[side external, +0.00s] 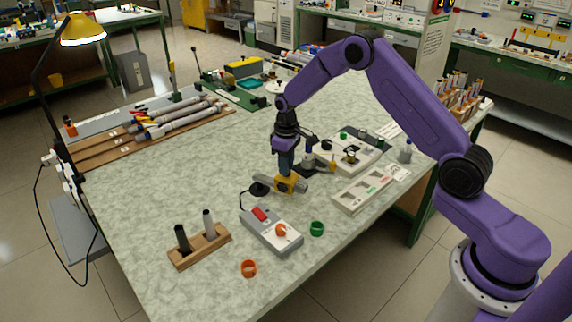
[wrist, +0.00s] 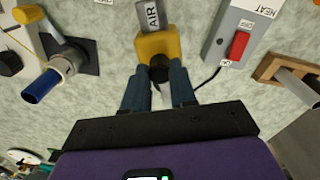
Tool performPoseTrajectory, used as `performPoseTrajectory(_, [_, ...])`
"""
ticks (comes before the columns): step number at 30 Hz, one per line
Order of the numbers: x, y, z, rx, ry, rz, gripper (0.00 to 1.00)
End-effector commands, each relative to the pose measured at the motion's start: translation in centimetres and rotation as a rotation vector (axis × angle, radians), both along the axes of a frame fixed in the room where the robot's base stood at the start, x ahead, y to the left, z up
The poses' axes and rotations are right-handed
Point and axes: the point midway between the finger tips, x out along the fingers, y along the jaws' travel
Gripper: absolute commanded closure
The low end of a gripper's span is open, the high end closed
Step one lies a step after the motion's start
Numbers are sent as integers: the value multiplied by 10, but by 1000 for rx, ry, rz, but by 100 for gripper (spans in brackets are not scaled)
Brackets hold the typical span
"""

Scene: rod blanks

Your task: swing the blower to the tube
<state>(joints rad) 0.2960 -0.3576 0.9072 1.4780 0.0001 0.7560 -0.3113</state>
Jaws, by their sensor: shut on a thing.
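The blower is a grey cylinder marked AIR in a yellow collar (side external: 287,184), low over the table beside a round black base (side external: 259,189). In the wrist view its grey barrel (wrist: 152,16) points away from me. My gripper (side external: 286,170) points down over it, its blue fingers (wrist: 160,88) shut on a black knob (wrist: 159,67) on top of the collar.
A grey control box (side external: 262,232) with a red switch and orange knob is in front, joined by a cable. A wooden rack (side external: 199,248) holds two upright rods. Orange (side external: 248,268) and green (side external: 317,229) rings lie nearby. A pale tray (side external: 362,190) lies to the right.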

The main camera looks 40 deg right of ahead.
Motion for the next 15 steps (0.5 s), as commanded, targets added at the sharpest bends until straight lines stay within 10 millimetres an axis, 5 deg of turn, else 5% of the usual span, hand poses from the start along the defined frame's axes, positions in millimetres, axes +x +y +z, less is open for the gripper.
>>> performPoseTrajectory(15, [21, -33, 0, -1, 0, 377, 100])
